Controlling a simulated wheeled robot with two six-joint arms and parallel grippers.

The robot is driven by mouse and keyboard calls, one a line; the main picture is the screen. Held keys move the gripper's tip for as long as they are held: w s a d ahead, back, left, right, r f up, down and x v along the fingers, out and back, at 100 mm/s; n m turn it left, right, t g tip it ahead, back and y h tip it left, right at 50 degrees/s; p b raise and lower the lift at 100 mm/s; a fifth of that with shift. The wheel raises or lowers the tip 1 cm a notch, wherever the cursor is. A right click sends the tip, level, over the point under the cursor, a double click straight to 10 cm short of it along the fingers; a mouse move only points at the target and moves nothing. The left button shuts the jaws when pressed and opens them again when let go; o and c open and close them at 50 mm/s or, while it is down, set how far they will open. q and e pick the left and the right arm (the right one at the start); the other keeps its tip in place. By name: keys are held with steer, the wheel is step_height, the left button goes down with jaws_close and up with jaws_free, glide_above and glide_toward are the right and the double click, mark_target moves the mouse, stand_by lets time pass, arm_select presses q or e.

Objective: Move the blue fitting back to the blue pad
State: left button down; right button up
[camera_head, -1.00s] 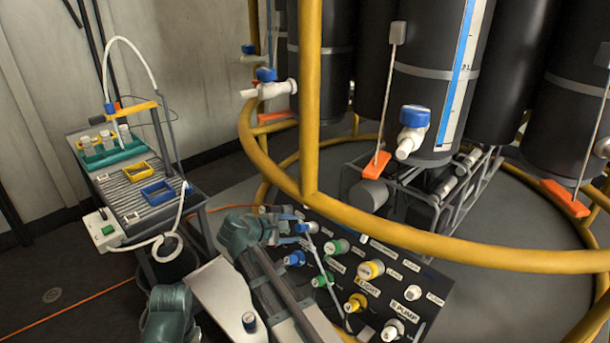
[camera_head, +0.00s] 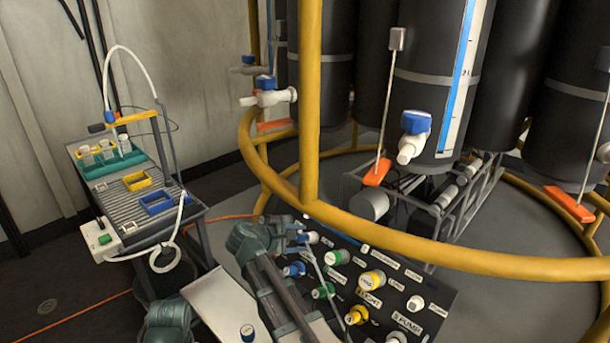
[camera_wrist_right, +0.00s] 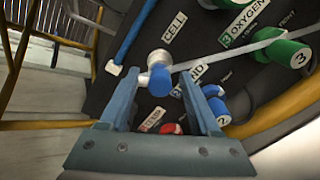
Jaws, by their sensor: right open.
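A blue-and-white fitting (camera_wrist_right: 160,72) is at the dark panel, joined to a pale hose, in the right wrist view. My right gripper (camera_wrist_right: 160,84) is open, its two fingers on either side of the fitting; I cannot tell whether they touch it. In the head view this gripper (camera_head: 299,238) is at the panel's upper left and partly hides the fitting. Another blue fitting, marked 2 (camera_head: 294,269), is on the panel just below. A blue rectangular frame (camera_head: 158,201), possibly the blue pad, lies on the cart at left beside a yellow one. My left gripper is not in view.
The panel (camera_head: 440,297) carries several green, yellow and white fittings. A thick yellow rail (camera_head: 380,232) curves above and behind it. The cart (camera_head: 120,190) holds a green vial rack and a white hose. A pale board (camera_head: 215,300) lies at the front.

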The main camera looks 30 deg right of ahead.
stand_by(0.4)
jaws_close()
stand_by(0.9)
steer(key=shift+a+r, duration=0.15)
stand_by(0.5)
steer(key=shift+p+v, duration=1.6)
steer(key=shift+v, duration=1.25)
